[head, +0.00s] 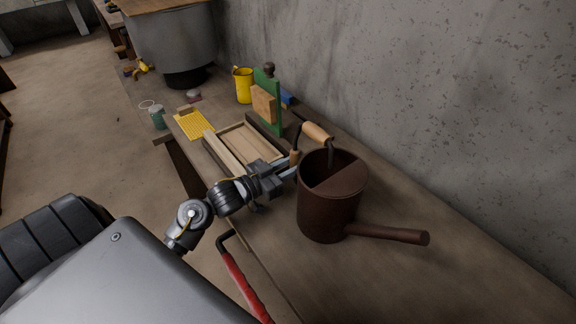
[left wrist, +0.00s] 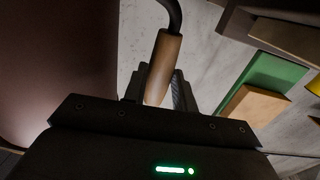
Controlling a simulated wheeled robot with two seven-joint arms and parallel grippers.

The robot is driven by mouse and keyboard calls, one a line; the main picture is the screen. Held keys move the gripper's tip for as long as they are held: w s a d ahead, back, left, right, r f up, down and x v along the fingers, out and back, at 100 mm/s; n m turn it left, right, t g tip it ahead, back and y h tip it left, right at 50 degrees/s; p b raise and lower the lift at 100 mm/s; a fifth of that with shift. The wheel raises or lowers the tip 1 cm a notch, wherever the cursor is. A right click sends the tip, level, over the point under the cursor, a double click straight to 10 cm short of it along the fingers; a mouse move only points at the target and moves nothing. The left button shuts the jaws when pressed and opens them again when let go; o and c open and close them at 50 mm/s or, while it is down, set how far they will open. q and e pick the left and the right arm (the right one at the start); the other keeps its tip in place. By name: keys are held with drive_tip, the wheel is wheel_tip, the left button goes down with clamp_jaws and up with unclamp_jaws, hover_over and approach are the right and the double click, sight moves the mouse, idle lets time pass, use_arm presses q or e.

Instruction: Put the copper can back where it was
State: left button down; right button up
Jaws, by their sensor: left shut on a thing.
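The copper can (head: 325,212) is a dark brown watering can with a long spout pointing to the lower right in the head view. It is upright over the bench; whether its base touches the bench I cannot tell. It has a wooden grip on top (head: 318,131) and another on its back handle. My left gripper (head: 290,171) is shut on the back handle's grip, partly hidden in the head view. In the left wrist view this wooden grip (left wrist: 164,62) sits between the fingers, with the can's dark body at left. My right gripper is not in view.
Behind the can are a wooden tray (head: 249,143), a green board with a wooden block (head: 264,103), a yellow jug (head: 243,86) and a yellow mat (head: 193,125). A red bar (head: 245,287) is at the front edge. The bench (head: 450,280) is clear at right, beside the wall.

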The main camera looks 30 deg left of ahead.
use_arm(q)
drive_tip(key=c, duration=1.1)
unclamp_jaws()
drive_tip(key=shift+s+r, duration=0.1)
drive_tip(key=shift+r, duration=0.05)
drive_tip(key=b+v, duration=0.1)
drive_tip(key=v, duration=1.1)
